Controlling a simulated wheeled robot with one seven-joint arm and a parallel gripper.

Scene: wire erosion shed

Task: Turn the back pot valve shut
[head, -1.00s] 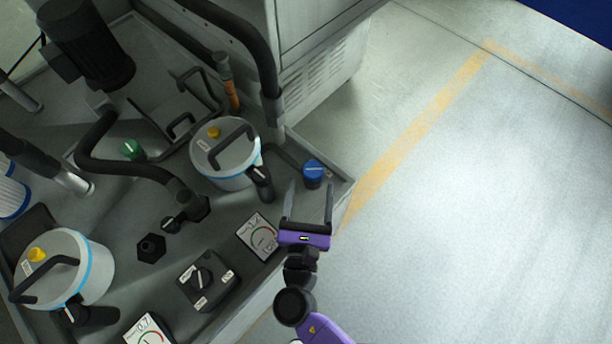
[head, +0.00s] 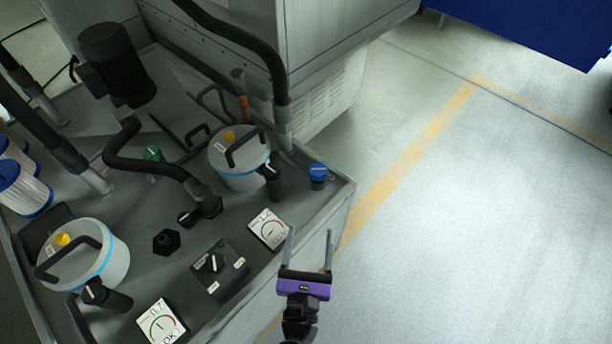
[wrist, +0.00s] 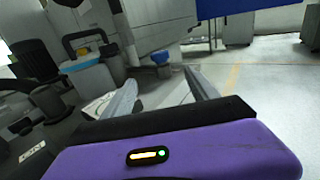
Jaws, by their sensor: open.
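The back pot (head: 236,176) is a pale canister with a blue band, a black handle and a yellow cap. It stands near the bench's back right corner. A black valve with a light-marked knob (head: 269,171) sits at its right side. My gripper (head: 310,231) is open and empty, below and right of that valve in the head view, apart from it, near the bench's right edge. In the wrist view the back pot (wrist: 88,80) is left of my open fingers (wrist: 160,78), with the dark valve partly visible beside it.
A blue knob (head: 318,172) stands at the bench corner, right of the back pot. A similar front pot (head: 105,272), a black rotary switch box (head: 220,268), gauges (head: 268,229) and a thick black hose (head: 145,170) crowd the bench. The floor at right (head: 480,220) is clear.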

